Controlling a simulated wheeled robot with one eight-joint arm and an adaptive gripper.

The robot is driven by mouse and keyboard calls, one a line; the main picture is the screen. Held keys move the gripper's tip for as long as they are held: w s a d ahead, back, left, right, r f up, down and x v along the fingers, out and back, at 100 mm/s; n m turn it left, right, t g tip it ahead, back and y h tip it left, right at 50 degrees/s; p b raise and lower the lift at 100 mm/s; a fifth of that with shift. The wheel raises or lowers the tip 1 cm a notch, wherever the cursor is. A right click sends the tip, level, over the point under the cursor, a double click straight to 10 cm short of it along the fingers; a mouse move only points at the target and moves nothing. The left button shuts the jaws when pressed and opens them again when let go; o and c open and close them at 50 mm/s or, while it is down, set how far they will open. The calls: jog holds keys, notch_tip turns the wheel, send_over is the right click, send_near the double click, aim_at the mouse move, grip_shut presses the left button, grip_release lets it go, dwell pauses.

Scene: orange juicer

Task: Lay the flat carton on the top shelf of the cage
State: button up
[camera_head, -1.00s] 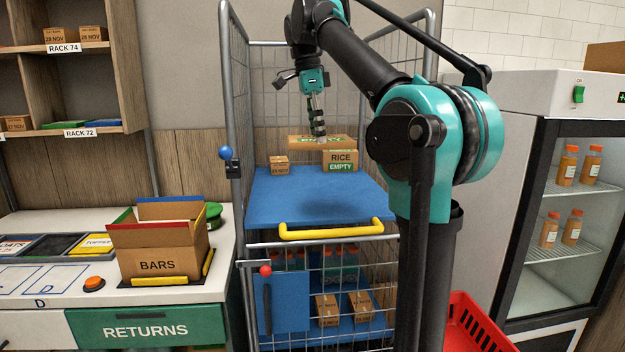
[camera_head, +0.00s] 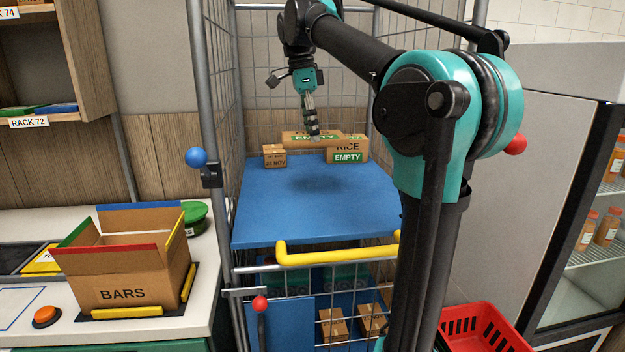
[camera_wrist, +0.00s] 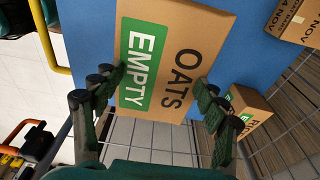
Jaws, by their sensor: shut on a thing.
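The flat carton (camera_wrist: 178,50), brown with OATS and a green EMPTY label, fills the middle of the wrist view. In the head view the flat carton (camera_head: 295,139) shows as a thin level slab. My gripper (camera_head: 314,132) is shut on it; in the wrist view my gripper's fingers (camera_wrist: 160,82) lie at both sides of its near end. The cage's top shelf (camera_head: 290,212) is a blue board below. A shadow on the board, apart from the carton, shows it is held above the shelf.
A RICE EMPTY carton (camera_head: 347,155) stands at the shelf's back right, partly hidden by the flat carton. A small dated box (camera_head: 274,156) stands back left. The shelf's middle and front are clear. A yellow bar (camera_head: 335,256) crosses the cage front; wire mesh closes the sides and back.

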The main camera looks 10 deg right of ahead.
aim_at(314, 191)
notch_tip(314, 191, down, 14)
dwell(0.5)
jog(key=shift+f, duration=0.1)
jog(key=o, duration=1.2)
jog(key=shift+c, duration=0.2)
jog(key=r, duration=0.4)
jog(key=a+r, duration=0.1)
jog(key=r, duration=0.7)
jog(key=shift+a+r, duration=0.1)
jog(key=shift+a, duration=0.3)
